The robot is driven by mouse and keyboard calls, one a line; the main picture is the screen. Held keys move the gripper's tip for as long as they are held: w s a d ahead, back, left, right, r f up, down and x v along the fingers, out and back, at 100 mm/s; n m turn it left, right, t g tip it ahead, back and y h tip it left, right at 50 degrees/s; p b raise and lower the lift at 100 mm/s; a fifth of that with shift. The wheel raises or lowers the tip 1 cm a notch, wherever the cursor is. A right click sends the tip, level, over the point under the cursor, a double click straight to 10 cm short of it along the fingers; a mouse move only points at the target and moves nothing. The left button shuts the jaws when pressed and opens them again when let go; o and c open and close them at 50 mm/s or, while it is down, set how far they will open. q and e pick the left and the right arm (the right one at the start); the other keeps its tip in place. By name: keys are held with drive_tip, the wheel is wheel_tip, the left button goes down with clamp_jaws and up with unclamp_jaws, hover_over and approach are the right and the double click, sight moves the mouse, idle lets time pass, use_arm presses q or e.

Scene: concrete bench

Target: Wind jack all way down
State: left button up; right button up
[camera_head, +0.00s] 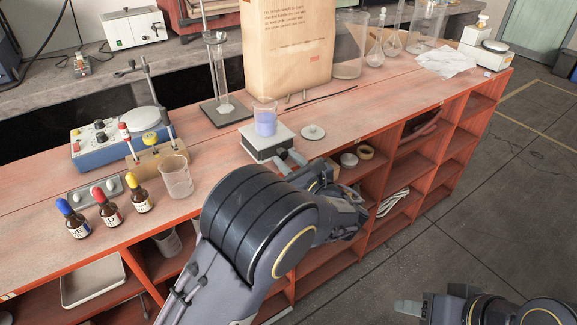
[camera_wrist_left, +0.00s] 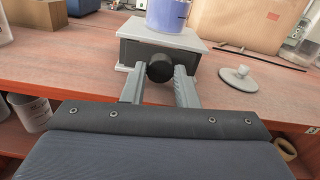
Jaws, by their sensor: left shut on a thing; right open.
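The jack (camera_head: 262,150) stands on the red bench, low, with a light top plate and a dark body. A beaker of blue liquid (camera_head: 265,121) stands on its plate. In the left wrist view the jack (camera_wrist_left: 198,57) faces me with its round black knob (camera_wrist_left: 160,68) toward my gripper. My left gripper (camera_wrist_left: 160,80) is shut on the knob, one finger on each side. In the head view my left arm hides the knob and most of the fingers. My right gripper (camera_head: 408,307) is at the bottom right, away from the bench, open and mostly out of frame.
A grey lidded disc (camera_head: 313,132) lies right of the jack. A large paper bag (camera_head: 287,50) and a stand (camera_head: 222,108) are behind it.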

use_arm(q)
drive_tip(key=shift+f+n+b, duration=0.25)
drive_tip(key=shift+n+b, duration=0.15)
drive_tip(key=shift+n, duration=0.3)
drive_tip(key=shift+r+n, duration=0.25)
drive_tip(key=shift+n, duration=0.15)
drive_tip(key=o, duration=1)
drive_tip(key=v, duration=0.8)
